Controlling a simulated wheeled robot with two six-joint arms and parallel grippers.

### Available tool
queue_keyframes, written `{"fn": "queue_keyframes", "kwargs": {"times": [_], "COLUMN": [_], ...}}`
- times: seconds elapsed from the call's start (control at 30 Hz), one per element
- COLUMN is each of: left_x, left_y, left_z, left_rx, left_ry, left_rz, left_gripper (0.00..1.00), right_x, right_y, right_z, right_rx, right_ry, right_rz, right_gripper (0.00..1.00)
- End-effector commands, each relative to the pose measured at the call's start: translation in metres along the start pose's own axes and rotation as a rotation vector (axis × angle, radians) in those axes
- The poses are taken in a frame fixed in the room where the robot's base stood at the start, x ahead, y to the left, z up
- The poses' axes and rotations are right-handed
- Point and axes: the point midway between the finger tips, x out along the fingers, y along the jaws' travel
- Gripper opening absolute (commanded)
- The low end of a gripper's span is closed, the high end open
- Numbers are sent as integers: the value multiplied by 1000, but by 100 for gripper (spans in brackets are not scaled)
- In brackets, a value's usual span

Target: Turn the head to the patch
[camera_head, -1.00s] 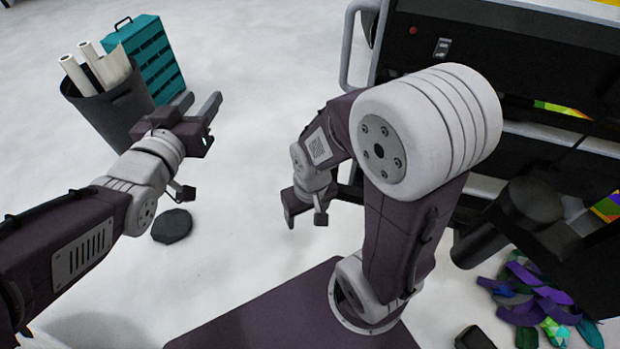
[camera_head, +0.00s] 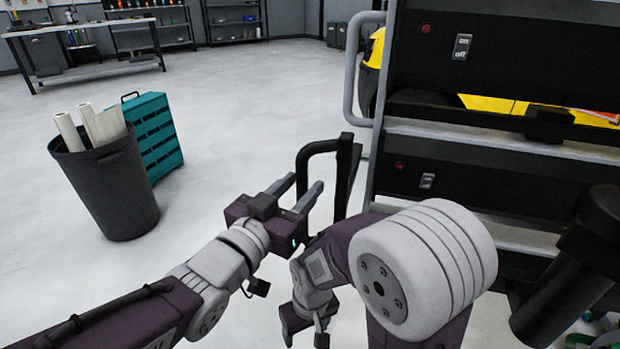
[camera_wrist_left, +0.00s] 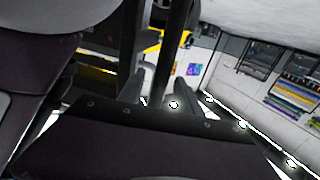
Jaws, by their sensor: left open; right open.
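I cannot make out a patch for certain in the head view. My left gripper (camera_head: 297,190) is open and empty, with its two grey fingers pointing up and right, in front of a black upright frame (camera_head: 345,175). In the left wrist view its fingers (camera_wrist_left: 158,92) stand apart, with a dark post (camera_wrist_left: 176,45) seen between them. My right gripper (camera_head: 304,325) hangs low at the bottom centre. Its fingertips are mostly hidden, and nothing shows in it.
A black rack (camera_head: 480,180) with switches and a grey side handle (camera_head: 352,70) fills the right. A yellow surface (camera_head: 374,50) shows behind it. A dark bin (camera_head: 115,195) with white rolls and a teal crate (camera_head: 155,140) stand left. The floor between is clear.

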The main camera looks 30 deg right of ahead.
Motion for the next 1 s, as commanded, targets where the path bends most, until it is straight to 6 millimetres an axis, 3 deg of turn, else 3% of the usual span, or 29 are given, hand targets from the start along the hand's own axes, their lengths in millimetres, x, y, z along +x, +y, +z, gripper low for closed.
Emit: {"fn": "queue_keyframes", "kwargs": {"times": [0.2,0.53,0.7,1.0], "left_x": [34,41,40,40], "left_y": [0,0,0,0], "left_z": [-1,0,0,0], "left_rx": [0,0,0,0], "left_ry": [-1,0,0,0], "left_rz": [0,-1,-1,-1], "left_gripper": [41,41,0,0], "right_x": [-9,-9,-9,-9], "right_y": [0,0,0,0], "right_z": [-1,-1,-1,-1], "right_rx": [0,0,0,0], "right_ry": [0,0,0,0], "right_rz": [0,0,0,0], "right_gripper": [69,69,69,69]}}
